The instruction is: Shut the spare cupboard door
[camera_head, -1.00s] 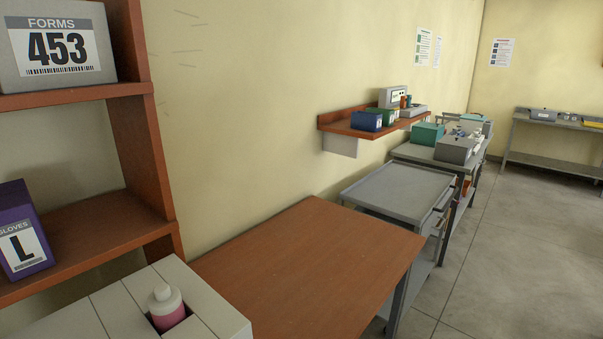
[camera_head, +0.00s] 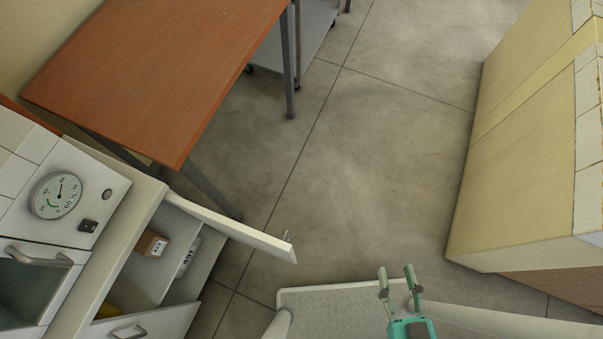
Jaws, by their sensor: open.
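The cupboard door (camera_head: 228,226) is white and stands open, swung out from the low cupboard (camera_head: 140,222) into the floor space. A small metal handle (camera_head: 287,237) shows near its free end. The inside of the cupboard is partly visible, with a brown labelled box (camera_head: 153,243) on a shelf. My gripper (camera_head: 397,274), teal with grey-green fingers, is at the lower middle right. Its fingers are apart and empty. It is to the right of the door's free end, apart from it.
An incubator front with a round dial (camera_head: 56,195) stands at the left. A second handled front (camera_head: 145,325) is below the open cupboard. A brown-topped table (camera_head: 165,70) is behind the door. A cream wall block (camera_head: 530,150) bounds the right. Floor between is clear.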

